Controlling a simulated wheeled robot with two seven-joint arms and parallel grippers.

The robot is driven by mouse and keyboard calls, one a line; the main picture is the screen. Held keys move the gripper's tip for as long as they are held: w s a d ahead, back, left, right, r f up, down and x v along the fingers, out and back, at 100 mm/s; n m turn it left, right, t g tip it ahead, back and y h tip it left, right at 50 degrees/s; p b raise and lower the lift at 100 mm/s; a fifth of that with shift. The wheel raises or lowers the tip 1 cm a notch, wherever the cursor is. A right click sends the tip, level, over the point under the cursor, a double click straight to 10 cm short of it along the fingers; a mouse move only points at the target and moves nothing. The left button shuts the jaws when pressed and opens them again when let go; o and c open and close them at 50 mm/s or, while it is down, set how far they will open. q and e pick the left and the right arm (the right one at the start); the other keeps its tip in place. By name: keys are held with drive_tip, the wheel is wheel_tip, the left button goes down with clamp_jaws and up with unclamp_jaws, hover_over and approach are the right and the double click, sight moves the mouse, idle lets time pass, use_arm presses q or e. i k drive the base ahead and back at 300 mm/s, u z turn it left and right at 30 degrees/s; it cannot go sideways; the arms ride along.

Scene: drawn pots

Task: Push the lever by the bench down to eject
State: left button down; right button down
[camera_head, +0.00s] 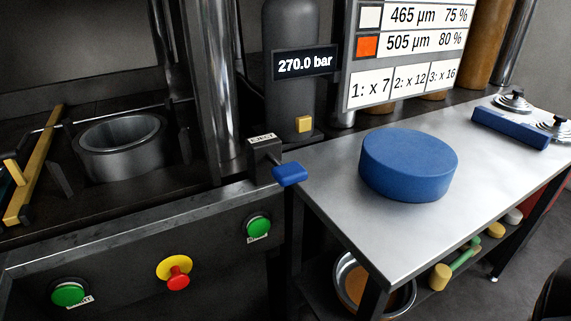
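The lever (289,174) has a blue paddle handle that sticks out to the right, close to the bench's left edge. It comes from a dark block (264,155) with a white label on top that seems to read EJECT. The bench (330,205) has a bare metal top on the right. Neither of my grippers shows clearly in the head view. A dark rounded shape is cut off at the lower right corner, and I cannot tell what it is.
A thick blue disc (408,165) lies on the bench. Green buttons (258,225) and a red-and-yellow stop button (177,278) are on the machine's front panel. A metal cylinder (121,147) stands at left. A display (305,64) reads 270.0 bar. Space before the lever looks clear.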

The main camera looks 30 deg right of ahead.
sight(286, 175)
drive_tip(key=z, duration=1.35)
drive_tip(key=k, duration=0.8)
drive_tip(key=u, duration=1.1)
drive_tip(key=i, duration=0.5)
